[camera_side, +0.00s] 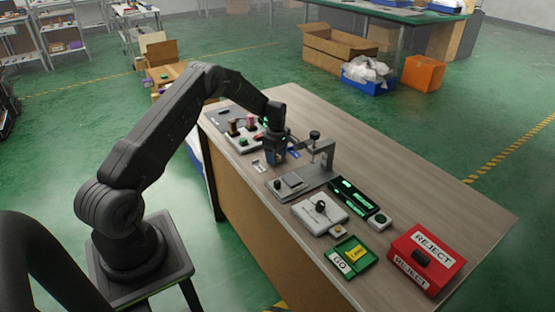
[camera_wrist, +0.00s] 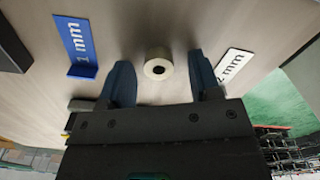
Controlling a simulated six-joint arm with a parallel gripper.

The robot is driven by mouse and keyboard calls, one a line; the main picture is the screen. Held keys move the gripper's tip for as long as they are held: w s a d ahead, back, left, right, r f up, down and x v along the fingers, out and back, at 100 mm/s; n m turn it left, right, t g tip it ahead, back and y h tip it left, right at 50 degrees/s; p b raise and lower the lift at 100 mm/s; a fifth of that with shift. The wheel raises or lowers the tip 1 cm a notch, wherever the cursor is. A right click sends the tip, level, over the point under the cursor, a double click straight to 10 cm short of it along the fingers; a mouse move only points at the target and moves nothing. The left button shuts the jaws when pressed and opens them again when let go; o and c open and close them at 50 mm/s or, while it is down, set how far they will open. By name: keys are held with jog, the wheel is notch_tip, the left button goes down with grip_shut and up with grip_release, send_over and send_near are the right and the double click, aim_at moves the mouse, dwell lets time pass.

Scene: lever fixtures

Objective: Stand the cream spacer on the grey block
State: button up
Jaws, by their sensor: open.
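The cream spacer (camera_wrist: 158,66) is a short round piece with a dark centre hole, resting on the wood-toned table in the wrist view. My gripper (camera_side: 273,160) is open and low over the table, and in the wrist view one finger is on each side of the spacer with gaps between. I cannot make out the spacer in the side view, where my gripper covers that spot. The grey block (camera_side: 292,181) appears to be the small raised piece on the grey base plate of the clamp fixture, to the right of my gripper and clear on top.
A clamp arm with a black knob (camera_side: 315,135) rises just right of my gripper. A blue 1 mm label (camera_wrist: 78,45) and a white 2 mm label (camera_wrist: 235,66) flank the spacer. A lever box (camera_side: 320,212), a dark green-lit display (camera_side: 353,195) and a red REJECT box (camera_side: 427,258) lie farther right.

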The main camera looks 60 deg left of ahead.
jog(key=c, duration=1)
jog(key=shift+r, duration=0.1)
jog(key=shift+r, duration=0.5)
notch_tip(320, 180, up, 3)
jog(key=shift+w+f, duration=0.1)
jog(key=s+a+r, duration=0.6)
jog(key=s+r, duration=0.1)
jog(key=s, duration=0.2)
jog(key=w+d, duration=0.2)
jog(key=d, duration=0.7)
jog(key=w+d, duration=0.3)
jog(key=d, duration=0.7)
jog(key=shift+w+d+f, duration=0.15)
jog(key=shift+w+d, duration=0.05)
jog(key=shift+d, duration=0.1)
